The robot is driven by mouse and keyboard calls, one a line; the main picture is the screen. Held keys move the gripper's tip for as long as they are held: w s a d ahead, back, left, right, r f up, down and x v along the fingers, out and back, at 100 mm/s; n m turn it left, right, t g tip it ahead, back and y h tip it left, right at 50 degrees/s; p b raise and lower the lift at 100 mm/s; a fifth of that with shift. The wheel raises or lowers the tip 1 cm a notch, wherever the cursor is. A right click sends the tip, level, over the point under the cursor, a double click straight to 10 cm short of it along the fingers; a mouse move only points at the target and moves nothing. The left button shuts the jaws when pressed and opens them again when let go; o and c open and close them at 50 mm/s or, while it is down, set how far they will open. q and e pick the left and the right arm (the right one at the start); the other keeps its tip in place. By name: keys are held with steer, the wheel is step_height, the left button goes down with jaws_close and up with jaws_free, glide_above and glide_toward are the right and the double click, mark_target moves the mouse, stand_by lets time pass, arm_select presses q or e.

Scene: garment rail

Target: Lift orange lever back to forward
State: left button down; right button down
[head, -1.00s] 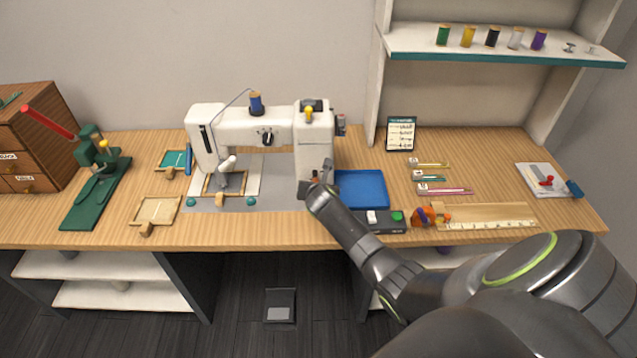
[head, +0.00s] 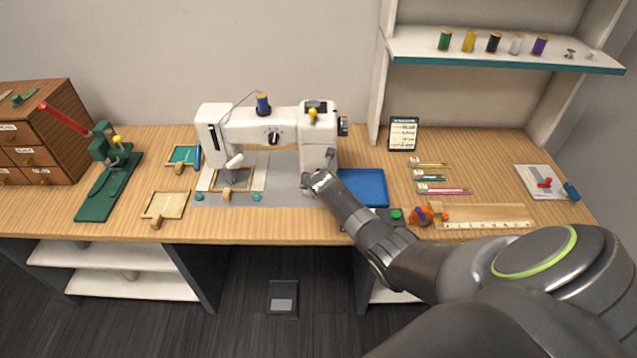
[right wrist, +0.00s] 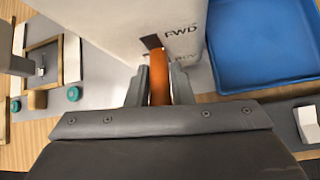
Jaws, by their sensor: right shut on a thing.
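The white sewing machine (head: 256,140) stands at the middle of the table. In the right wrist view the orange lever (right wrist: 159,84) comes out of a dark slot on the front of the machine's pillar (right wrist: 150,25), below the letters "FWD". My right gripper (right wrist: 158,88) is shut on the lever, with one finger on each side of it. In the head view my right gripper (head: 312,180) is at the lower right of the machine, and the lever is hidden there. My left gripper is not in view.
A blue tray (head: 363,187) lies just right of my right gripper. A control box with a green button (head: 396,215) is partly behind my right arm. A wooden hoop frame (head: 228,184) sits under the needle. A green press (head: 108,190) stands at the left.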

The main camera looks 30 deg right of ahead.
steer(key=c, duration=1.3)
jaws_free()
steer(key=shift+r, duration=0.1)
steer(key=shift+s+a+r+p, duration=0.2)
steer(key=shift+s+r+p, duration=0.1)
steer(key=shift+s+r, duration=0.1)
steer(key=v, duration=1.6)
steer(key=shift+s+p, duration=0.1)
steer(key=shift+p, duration=0.2)
steer(key=s+f+m+g+y+b, duration=0.1)
steer(key=s+f+m, duration=0.45)
steer(key=f, duration=0.55)
steer(key=s+f+m+g+b, duration=0.15)
steer(key=s+f+m, duration=0.35)
steer(key=f, duration=0.6)
steer(key=s+f+m+g+y+b, duration=0.1)
steer(key=s+f+m, duration=0.2)
steer(key=s+f, duration=0.55)
steer(key=s+a+f+m+g+b, duration=0.1)
steer(key=s+f+m, duration=0.4)
steer(key=s, duration=0.5)
steer(key=s+a+f+m+g+b, duration=0.1)
steer(key=s+f+m, duration=0.4)
steer(key=s+f, duration=0.3)
steer(key=s+a+f+m+g+y+b, duration=0.1)
steer(key=s+f+m, duration=0.4)
steer(key=s, duration=0.7)
steer(key=shift+f+b, duration=0.3)
steer(key=shift+f, duration=0.65)
